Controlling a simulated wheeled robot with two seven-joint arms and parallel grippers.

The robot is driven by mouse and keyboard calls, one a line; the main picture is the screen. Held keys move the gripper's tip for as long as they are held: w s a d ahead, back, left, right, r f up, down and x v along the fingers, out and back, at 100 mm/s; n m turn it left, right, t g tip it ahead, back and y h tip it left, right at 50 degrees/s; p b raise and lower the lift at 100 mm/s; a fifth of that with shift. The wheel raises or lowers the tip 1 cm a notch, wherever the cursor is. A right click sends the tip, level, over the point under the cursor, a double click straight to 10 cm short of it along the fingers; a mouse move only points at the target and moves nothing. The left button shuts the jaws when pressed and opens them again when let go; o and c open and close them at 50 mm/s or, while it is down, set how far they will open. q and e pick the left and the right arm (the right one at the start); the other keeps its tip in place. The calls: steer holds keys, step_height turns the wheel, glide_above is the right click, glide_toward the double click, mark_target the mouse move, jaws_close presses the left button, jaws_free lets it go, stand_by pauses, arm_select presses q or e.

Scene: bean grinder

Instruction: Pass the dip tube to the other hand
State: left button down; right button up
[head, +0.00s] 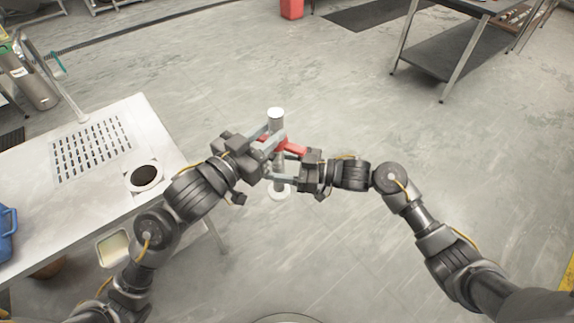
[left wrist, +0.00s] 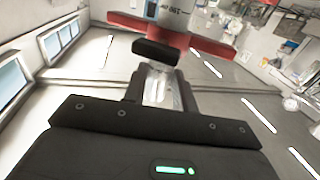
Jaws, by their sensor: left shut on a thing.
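The dip tube (head: 276,116) is an upright grey cylinder with a white top and a red crosspiece, held in the air between my two hands. My left gripper (head: 270,142) is shut on it from the left. My right gripper (head: 284,164) is at the tube from the right, close to the left one. The overlap hides whether its fingers are apart or closed on the tube. In the left wrist view, a grey printed cylinder (left wrist: 176,14) with red bars on both sides shows beyond the black fingers.
A white table (head: 40,165) with a slotted grille and a round hole (head: 146,178) stands at the left, below my left arm. A blue container (head: 7,232) sits at its left edge. A dark-topped table (head: 455,55) stands at the back right. The floor between is clear.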

steer(key=shift+c, duration=0.4)
jaws_close()
arm_select(q)
steer(key=c, duration=1)
jaws_free()
steer(key=shift+c, duration=0.2)
arm_select(e)
steer(key=shift+r, duration=0.1)
arm_select(q)
steer(key=v, duration=0.7)
steer(key=shift+s, duration=0.2)
